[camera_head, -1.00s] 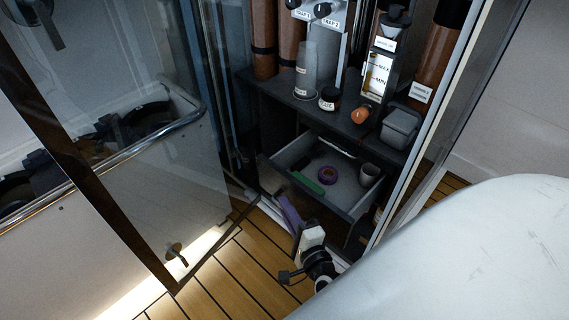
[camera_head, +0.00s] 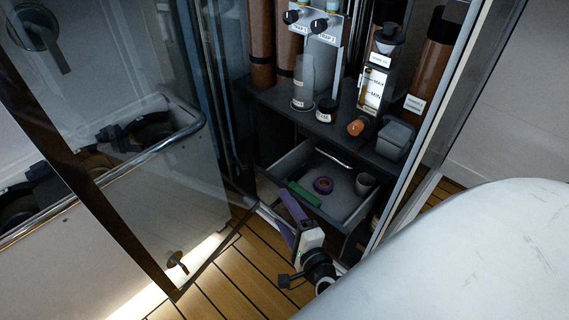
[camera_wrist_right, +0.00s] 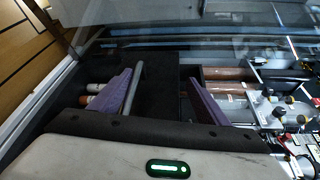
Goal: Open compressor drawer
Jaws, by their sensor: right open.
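The drawer (camera_head: 349,214) low in the cabinet is pulled out, with its inside visible from above. My left gripper is not in view.
A shelf (camera_head: 270,98) above the drawer carries a jar (camera_head: 326,110), a grey bin (camera_head: 396,138) and a MAX/MIN container (camera_head: 372,90). A glass door (camera_head: 150,150) stands open at left. Wooden floor (camera_head: 235,262) lies in front.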

